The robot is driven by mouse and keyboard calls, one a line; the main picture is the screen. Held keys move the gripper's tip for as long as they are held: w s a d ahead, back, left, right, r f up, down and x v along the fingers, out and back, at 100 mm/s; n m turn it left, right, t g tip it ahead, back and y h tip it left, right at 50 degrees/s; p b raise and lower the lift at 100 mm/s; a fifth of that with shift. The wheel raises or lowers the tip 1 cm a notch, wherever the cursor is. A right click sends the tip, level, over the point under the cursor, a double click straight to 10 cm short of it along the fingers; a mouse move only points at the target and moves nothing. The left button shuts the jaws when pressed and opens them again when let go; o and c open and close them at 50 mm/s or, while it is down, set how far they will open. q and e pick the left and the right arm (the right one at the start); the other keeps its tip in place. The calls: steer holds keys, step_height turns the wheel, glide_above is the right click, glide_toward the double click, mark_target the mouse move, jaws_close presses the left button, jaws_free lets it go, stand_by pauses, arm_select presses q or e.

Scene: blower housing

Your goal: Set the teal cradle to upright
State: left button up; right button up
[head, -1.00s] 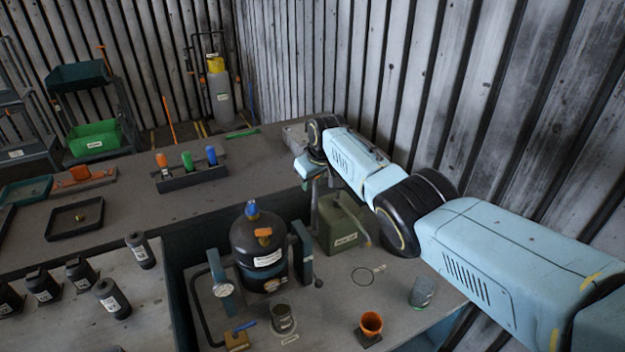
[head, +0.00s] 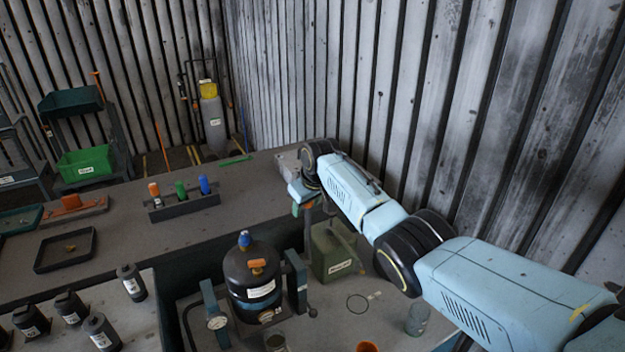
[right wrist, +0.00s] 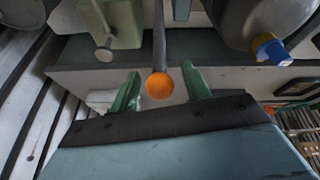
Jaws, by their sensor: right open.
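The teal cradle (head: 297,280) shows its teal posts on either side of a black vessel (head: 250,275) with a blue cap, on the lower bench. The vessel looks upright in the head view. A lever rod with an orange ball knob (right wrist: 160,86) shows in the right wrist view; where the rod joins the cradle is not clear. My right gripper (right wrist: 161,78) is open, its green fingers on either side of the knob with gaps showing. In the head view the right gripper (head: 302,202) is above and right of the vessel, partly hidden by its wrist. My left gripper is not in view.
A green can (head: 335,255) stands right of the cradle, close to the lever. A rack with orange, green and blue handles (head: 183,205) sits on the upper bench. Several black bottles (head: 131,282) stand at left. The corrugated wall is close behind my right arm.

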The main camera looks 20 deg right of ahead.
steer(key=v, duration=1)
steer(key=shift+r, duration=0.2)
steer(key=shift+s, duration=0.15)
